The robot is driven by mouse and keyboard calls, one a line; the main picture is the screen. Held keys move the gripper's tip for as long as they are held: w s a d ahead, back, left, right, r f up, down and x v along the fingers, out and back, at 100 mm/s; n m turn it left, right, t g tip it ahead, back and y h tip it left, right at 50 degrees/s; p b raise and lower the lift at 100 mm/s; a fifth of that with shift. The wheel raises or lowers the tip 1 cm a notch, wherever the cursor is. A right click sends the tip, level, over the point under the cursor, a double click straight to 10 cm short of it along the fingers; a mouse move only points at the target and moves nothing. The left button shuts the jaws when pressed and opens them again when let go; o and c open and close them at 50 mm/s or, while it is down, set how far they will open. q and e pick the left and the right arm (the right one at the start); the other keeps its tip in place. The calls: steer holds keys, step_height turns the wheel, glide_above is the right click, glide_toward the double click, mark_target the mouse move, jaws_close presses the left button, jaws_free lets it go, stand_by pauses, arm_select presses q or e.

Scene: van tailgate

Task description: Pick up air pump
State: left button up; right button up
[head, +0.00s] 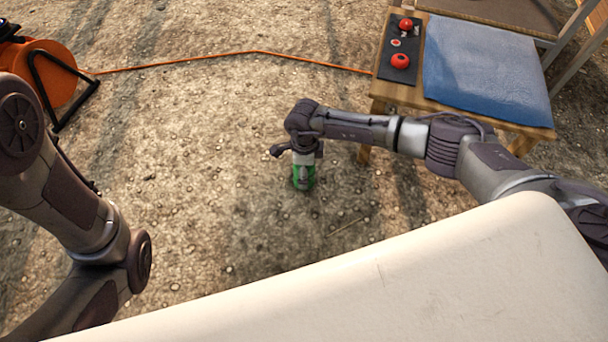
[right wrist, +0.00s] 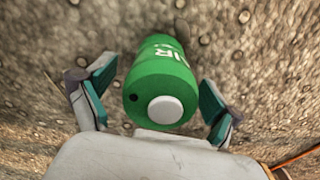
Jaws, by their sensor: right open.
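The air pump is a green cylinder with white lettering and a round white end cap. In the right wrist view the air pump (right wrist: 160,85) is between the fingers of my right gripper (right wrist: 158,100), which are spread with a gap on each side. The white end faces the camera. In the head view my right gripper (head: 304,172) points down at the ground, and the green pump (head: 312,178) shows only partly behind it. My left arm comes in at the left, with its gripper out of view.
A wooden stool (head: 445,94) holds a blue cloth (head: 485,75) and a dark panel with red knobs (head: 400,48). An orange cable (head: 230,54) runs from an orange reel (head: 50,75) across the gravel. A white surface (head: 400,280) fills the front. Gravel left of the pump is clear.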

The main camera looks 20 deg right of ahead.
steer(key=shift+r, duration=0.1)
steer(key=c, duration=1.5)
